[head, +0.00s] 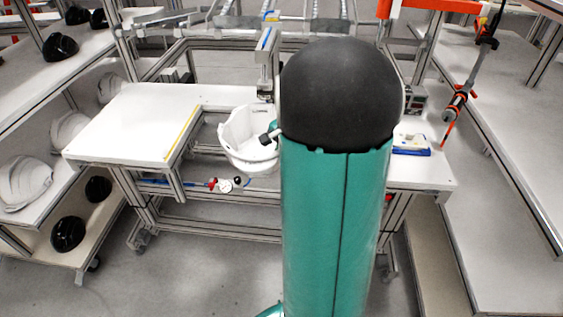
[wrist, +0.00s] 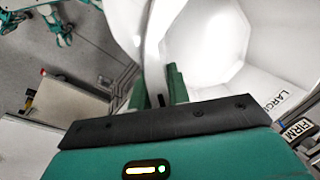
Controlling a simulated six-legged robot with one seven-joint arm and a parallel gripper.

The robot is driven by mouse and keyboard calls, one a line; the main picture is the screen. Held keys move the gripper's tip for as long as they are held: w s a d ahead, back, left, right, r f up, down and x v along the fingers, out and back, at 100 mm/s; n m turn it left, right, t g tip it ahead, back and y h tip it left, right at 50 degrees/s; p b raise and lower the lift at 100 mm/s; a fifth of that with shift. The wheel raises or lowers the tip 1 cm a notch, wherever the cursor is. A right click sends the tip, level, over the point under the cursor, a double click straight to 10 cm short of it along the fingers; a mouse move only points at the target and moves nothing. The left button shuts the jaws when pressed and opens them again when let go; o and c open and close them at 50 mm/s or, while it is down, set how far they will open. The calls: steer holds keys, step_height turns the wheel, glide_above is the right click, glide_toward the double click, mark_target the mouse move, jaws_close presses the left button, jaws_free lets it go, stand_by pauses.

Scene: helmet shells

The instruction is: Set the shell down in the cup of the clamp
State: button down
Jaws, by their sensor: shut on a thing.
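The white shell (head: 236,135) hangs open side up at the gap in the workbench, left of my arm in the head view. My gripper (head: 270,132) is at its right side, mostly hidden behind my arm. In the wrist view, the green fingers of my gripper (wrist: 158,88) are shut on the rim of the shell (wrist: 152,40), and its pale hollow inside shows beyond. The clamp (head: 265,65) has an upright post with a blue stripe, just behind the shell. Its cup cannot be made out, so I cannot tell whether the shell touches it.
The white workbench (head: 125,125) has clear room on the left, with a yellow strip near the gap. A blue-and-white tray (head: 411,145) lies on the right part. Side shelves hold white and black shells (head: 22,183). Labels reading LARGE and FIRM (wrist: 297,131) show in the wrist view.

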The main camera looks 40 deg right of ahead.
steer(key=w+d, duration=0.6)
steer(key=d, duration=0.1)
steer(key=w+d, duration=0.3)
steer(key=d, duration=0.1)
steer(key=shift+d, duration=0.15)
steer(key=shift+w+d+f, duration=0.1)
steer(key=shift+w+d, duration=0.1)
steer(key=shift+d, duration=0.05)
steer(key=shift+a+f, duration=0.1)
steer(key=shift+f, duration=1.6)
steer(key=c, duration=1.3)
jaws_free()
steer(key=shift+o, duration=0.2)
steer(key=shift+s, duration=0.1)
steer(key=v, duration=1.4)
